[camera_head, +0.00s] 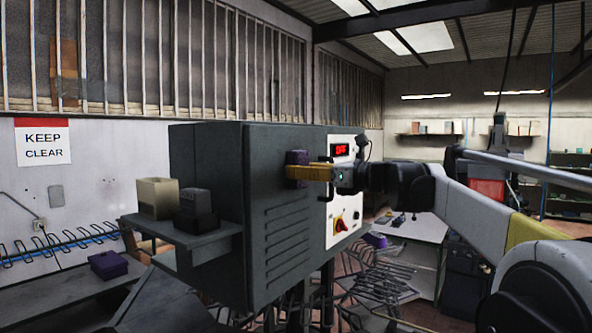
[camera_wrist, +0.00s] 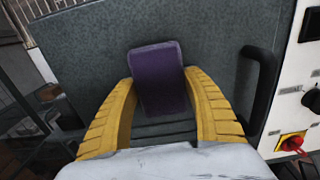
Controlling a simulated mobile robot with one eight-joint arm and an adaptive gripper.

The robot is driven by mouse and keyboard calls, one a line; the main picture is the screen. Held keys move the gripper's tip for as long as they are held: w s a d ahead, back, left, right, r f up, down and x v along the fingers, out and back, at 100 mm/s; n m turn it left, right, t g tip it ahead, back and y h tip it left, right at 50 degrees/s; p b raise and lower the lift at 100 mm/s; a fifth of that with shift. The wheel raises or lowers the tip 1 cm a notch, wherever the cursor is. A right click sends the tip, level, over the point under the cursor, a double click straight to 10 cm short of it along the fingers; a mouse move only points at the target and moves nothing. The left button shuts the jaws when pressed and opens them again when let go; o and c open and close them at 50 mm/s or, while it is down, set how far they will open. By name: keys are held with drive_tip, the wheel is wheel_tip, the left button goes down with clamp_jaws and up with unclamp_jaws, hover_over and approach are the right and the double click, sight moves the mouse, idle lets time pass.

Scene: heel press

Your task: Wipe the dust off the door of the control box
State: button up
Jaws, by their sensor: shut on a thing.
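The control box (camera_head: 225,225) is a dark grey metal cabinet. Its grey door (camera_head: 285,230) has louvre slots and a black handle (camera_wrist: 262,85) on the right. My gripper (camera_head: 297,173) has yellow ribbed fingers shut on a purple block (camera_head: 297,157), which looks like a sponge. In the wrist view the purple block (camera_wrist: 158,78) sits between the fingers, in front of the upper door, left of the handle. It looks close against the door, but I cannot tell whether it touches. No distinct dust patch can be made out; the block and fingers hide part of the door.
A white panel (camera_head: 340,195) with a red display and a red-yellow rotary switch (camera_head: 341,225) adjoins the door. A side shelf (camera_head: 190,235) carries a beige bin (camera_head: 158,198) and a dark object. A purple box (camera_head: 108,264) lies on the left bench. A white table (camera_head: 420,229) stands behind right.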

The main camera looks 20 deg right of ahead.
sight(267, 174)
drive_tip(key=shift+w+d, duration=0.35)
drive_tip(key=shift+s+a+b, duration=0.1)
drive_tip(key=shift+s+a, duration=1.1)
drive_tip(key=shift+a, duration=0.4)
drive_tip(key=shift+s+a+b, duration=0.15)
drive_tip(key=shift+s+a, duration=1.05)
drive_tip(key=shift+a, duration=0.4)
drive_tip(key=shift+s+a+b, duration=0.1)
drive_tip(key=shift+s+a, duration=1.1)
drive_tip(key=shift+a, duration=0.4)
drive_tip(key=shift+w+d, duration=0.1)
drive_tip(key=shift+s+d, duration=0.35)
drive_tip(key=shift+s, duration=0.05)
drive_tip(key=shift+v, duration=2.5)
drive_tip(key=shift+v, duration=1.5)
drive_tip(key=shift+a, duration=0.1)
